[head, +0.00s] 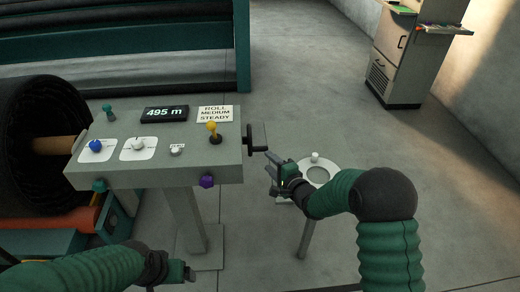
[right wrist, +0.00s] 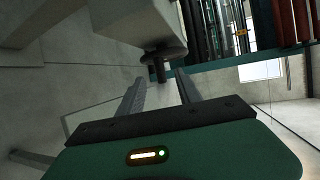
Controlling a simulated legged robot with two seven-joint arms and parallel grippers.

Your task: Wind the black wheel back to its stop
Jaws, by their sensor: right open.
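The black wheel (head: 250,140) is mounted on the right side of the grey console (head: 150,175), with a small handle sticking out to the right. My right gripper (head: 270,172) is open and empty, just to the right of and below the wheel. In the right wrist view the wheel (right wrist: 172,50) and its dark handle (right wrist: 158,70) are ahead of the open fingers (right wrist: 158,84), with the handle close to the gap between the fingertips. No contact shows. My left gripper (head: 183,271) is low in front of the console, apart from it; its fingers are unclear.
The console carries a display reading 495 m (head: 165,113), a sign (head: 215,113), a yellow-topped lever (head: 213,130) and a purple knob (head: 207,181). A small round stand (head: 328,166) is behind my right gripper. A black roll (head: 40,140) is at left.

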